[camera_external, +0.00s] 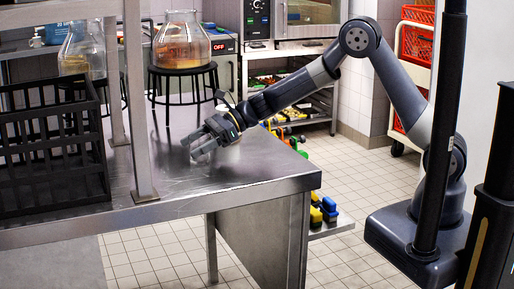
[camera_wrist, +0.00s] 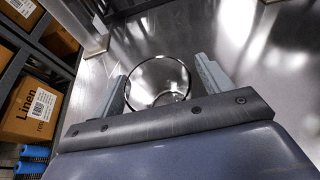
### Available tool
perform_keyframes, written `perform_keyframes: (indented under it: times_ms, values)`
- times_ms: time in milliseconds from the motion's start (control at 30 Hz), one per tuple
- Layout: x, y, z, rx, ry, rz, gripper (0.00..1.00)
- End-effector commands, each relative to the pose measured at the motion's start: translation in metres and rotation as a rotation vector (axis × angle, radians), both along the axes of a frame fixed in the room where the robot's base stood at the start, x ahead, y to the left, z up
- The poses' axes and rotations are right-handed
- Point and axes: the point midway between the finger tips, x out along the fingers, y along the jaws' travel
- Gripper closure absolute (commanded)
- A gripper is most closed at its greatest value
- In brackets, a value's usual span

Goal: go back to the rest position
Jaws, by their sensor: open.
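My gripper (camera_external: 194,147) is open, just above the steel table (camera_external: 240,168) near its right end. In the wrist view its two fingers (camera_wrist: 160,72) stand apart. A clear round glass (camera_wrist: 158,58) shows between and beyond the fingers, its rim seen from above. I cannot tell whether the fingers touch it.
A black crate (camera_external: 50,155) stands at the left of the table, near a steel post (camera_external: 141,120). A glass flask (camera_external: 181,42) sits on a black stand (camera_external: 157,87) behind my gripper. In the wrist view, boxes (camera_wrist: 42,108) fill shelves at left.

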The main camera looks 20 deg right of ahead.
Motion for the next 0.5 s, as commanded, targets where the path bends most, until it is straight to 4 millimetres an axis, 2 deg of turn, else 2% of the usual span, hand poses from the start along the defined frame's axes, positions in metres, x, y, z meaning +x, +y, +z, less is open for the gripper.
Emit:
perform_keyframes:
  times_ms: [33,67,100,200,500]
  values:
    - [-0.001,0.009,-0.005,-0.001,0.001,0.002,0.26]
    - [0.000,0.008,-0.007,0.000,0.000,0.000,0.26]
    - [0.000,0.007,0.007,0.003,-0.004,0.000,0.26]
    - [0.000,0.007,0.020,0.002,-0.004,-0.001,0.26]
    - [0.000,0.006,0.034,0.000,-0.001,0.000,0.26]
